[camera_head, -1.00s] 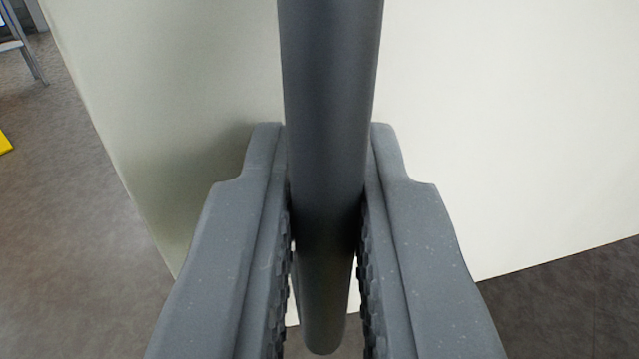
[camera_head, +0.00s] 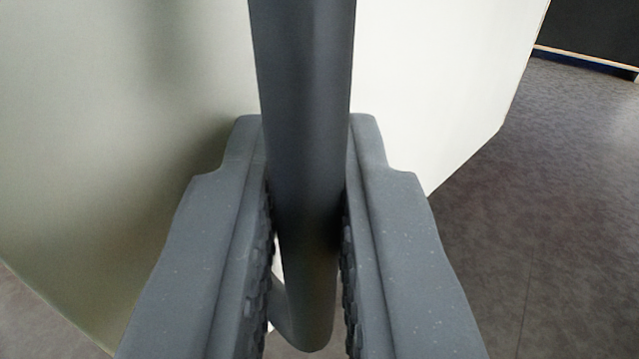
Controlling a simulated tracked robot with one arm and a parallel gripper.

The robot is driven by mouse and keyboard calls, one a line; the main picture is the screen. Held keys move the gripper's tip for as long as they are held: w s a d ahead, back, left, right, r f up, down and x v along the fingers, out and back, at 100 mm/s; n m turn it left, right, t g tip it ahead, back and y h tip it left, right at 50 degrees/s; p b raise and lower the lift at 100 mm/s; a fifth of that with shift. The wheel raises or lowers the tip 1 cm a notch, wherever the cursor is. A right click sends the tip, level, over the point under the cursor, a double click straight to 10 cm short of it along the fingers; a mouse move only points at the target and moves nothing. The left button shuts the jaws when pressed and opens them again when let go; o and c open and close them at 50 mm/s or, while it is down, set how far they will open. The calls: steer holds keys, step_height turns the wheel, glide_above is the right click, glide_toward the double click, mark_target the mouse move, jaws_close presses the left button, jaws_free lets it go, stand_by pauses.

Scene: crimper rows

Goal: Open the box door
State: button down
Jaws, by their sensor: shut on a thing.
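A dark grey bar handle (camera_head: 303,90) stands upright in the middle of the view, and its lower end bends back toward the left near the bottom. My gripper (camera_head: 308,215) is shut on the handle, with one ridged finger pad on each side of it. Behind the handle is the pale box door (camera_head: 430,80), bright on the right and shaded grey-green on the left. The door's right edge and slanting lower edge show. The fingers hide the middle of its lower part. The hinge is not in view.
Grey-brown floor (camera_head: 560,200) lies open to the right of the door and shows at the lower left. A dark wall or panel (camera_head: 590,30) with a light strip along its base stands at the far upper right.

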steer(key=shift+d+r, duration=0.25)
steer(key=c, duration=1.7)
jaws_free()
steer(key=shift+w, duration=0.1)
steer(key=shift+o, duration=0.8)
steer(key=shift+f, duration=0.1)
steer(key=shift+a, duration=0.1)
steer(key=shift+f, duration=0.1)
